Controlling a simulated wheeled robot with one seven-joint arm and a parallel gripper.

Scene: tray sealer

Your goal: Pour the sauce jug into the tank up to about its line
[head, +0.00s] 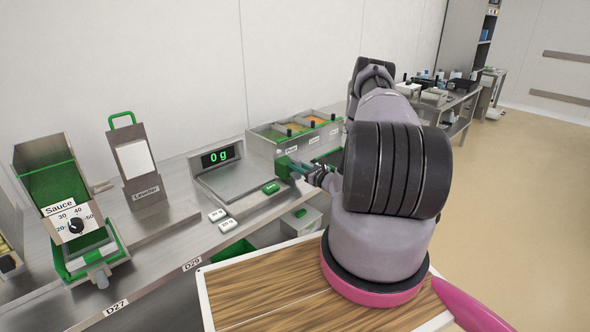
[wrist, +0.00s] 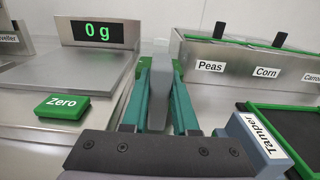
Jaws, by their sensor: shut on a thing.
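The tank is the open steel hopper with green inner walls (head: 55,187) on the sauce dispenser (head: 75,222) at the far left in the head view. No sauce and no fill line can be made out in it. My gripper (head: 303,170) is over the counter right of the scale, well away from the tank. In the wrist view its teal fingers (wrist: 160,88) are closed on a narrow grey piece (wrist: 158,72), which looks like the sauce jug's handle. A pale shape shows just beyond it. The jug's body and contents are mostly hidden.
The scale (head: 228,175) reads 0 g, with a green Zero button (wrist: 62,106). The Leveller (head: 135,165) stands between scale and dispenser. Two small white blocks lie before the scale.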

